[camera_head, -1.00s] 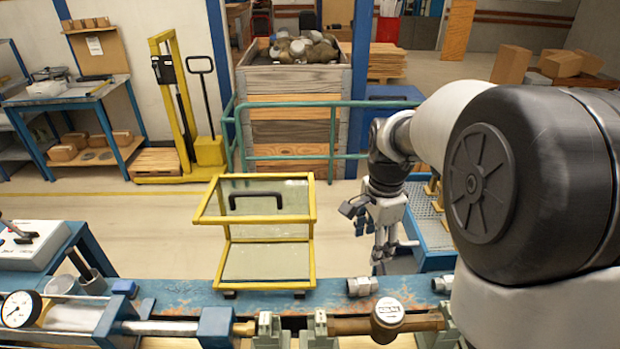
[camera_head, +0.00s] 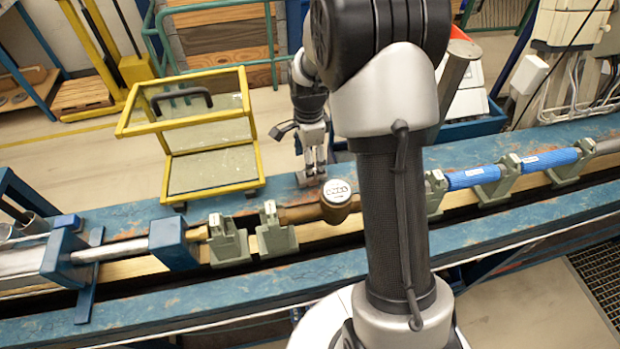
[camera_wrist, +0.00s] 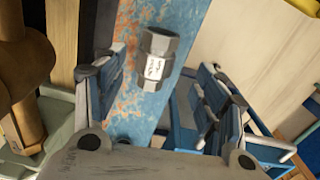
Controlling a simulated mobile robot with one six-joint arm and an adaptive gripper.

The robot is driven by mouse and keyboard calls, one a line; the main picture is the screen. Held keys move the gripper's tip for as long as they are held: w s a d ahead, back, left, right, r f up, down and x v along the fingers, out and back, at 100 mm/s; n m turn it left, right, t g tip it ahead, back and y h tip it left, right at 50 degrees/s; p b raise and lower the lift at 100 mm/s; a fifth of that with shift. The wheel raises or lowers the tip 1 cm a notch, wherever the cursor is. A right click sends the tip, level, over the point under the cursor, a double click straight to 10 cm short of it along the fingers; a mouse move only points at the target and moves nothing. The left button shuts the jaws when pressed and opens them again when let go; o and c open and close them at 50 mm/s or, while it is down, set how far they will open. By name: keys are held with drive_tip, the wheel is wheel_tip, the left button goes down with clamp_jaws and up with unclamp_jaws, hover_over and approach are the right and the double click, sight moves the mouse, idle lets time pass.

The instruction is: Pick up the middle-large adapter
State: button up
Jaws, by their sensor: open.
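A grey hexagonal adapter (camera_wrist: 157,60) with a white printed label lies on the worn blue bench top in the wrist view. I cannot tell its size class from this view. My gripper (camera_wrist: 160,78) is open, with one finger to each side of the adapter's near end. No finger visibly touches it. In the head view my gripper (camera_head: 315,172) points down at the bench's back edge, just behind the brass meter (camera_head: 337,193). The adapter is mostly hidden by the fingers there. My arm covers the bench to the right of the meter.
A yellow-framed glass guard (camera_head: 262,170) stands left of my gripper. Grey-green clamps (camera_head: 277,236) and the pipe line run along the bench front. Blue pipes (camera_head: 470,178) sit in clamps at right. A blue slatted thing (camera_wrist: 190,115) is beside the right finger.

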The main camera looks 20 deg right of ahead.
sight(300, 174)
drive_tip(key=f, duration=0.1)
drive_tip(key=f+b, duration=0.1)
drive_tip(key=f, duration=0.1)
drive_tip(key=f+b, duration=0.1)
drive_tip(key=shift+s+f, duration=0.3)
drive_tip(key=shift+f, duration=0.45)
drive_tip(key=shift+r, duration=0.1)
drive_tip(key=shift+c, duration=0.2)
drive_tip(key=c, duration=1.4)
